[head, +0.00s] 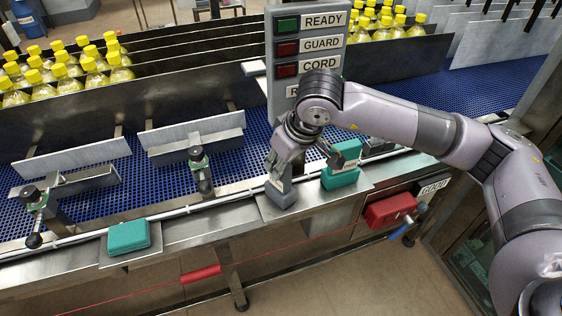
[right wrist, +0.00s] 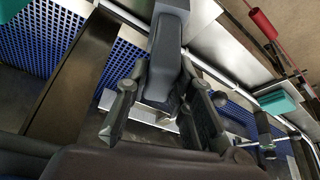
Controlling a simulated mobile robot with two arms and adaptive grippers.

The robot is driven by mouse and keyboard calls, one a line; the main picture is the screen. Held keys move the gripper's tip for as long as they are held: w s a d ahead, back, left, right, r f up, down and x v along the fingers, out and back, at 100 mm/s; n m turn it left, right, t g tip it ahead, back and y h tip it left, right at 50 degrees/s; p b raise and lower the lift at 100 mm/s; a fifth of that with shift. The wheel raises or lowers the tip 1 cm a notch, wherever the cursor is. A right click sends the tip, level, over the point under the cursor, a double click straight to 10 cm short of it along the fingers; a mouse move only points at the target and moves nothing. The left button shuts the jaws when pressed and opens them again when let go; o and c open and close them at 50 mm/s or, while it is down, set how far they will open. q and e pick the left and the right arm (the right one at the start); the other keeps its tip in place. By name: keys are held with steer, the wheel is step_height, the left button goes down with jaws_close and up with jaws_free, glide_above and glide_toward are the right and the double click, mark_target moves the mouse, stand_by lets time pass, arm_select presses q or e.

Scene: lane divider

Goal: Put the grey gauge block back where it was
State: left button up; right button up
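The grey gauge block (head: 281,188) appears to be the dark blue-grey upright piece with a small label, at the metal ledge in front of the blue conveyor in the head view. My right gripper (head: 305,155) is at its upper end, pointing down. In the right wrist view the block (right wrist: 166,55) lies between the two fingers of my right gripper (right wrist: 164,92), one on each side. I cannot tell whether both fingers press on it. Its lower end in the head view is at the ledge plate; whether it rests there is unclear. My left gripper is not in view.
A teal box (head: 340,177) stands just right of the block, and another teal box (head: 128,236) sits farther left. A red box (head: 390,209) hangs below the ledge. Black-knobbed clamps (head: 200,168) and metal dividers stand over the belt. A sign panel (head: 305,50) rises behind my gripper.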

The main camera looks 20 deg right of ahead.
steer(key=o, duration=0.4)
steer(key=shift+r, duration=0.1)
steer(key=shift+r+p, duration=0.25)
steer(key=shift+p, duration=0.15)
steer(key=b+v, duration=0.4)
steer(key=v, duration=0.7)
steer(key=shift+s+r+b, duration=0.3)
steer(key=shift+b, duration=0.1)
steer(key=shift+d, duration=0.1)
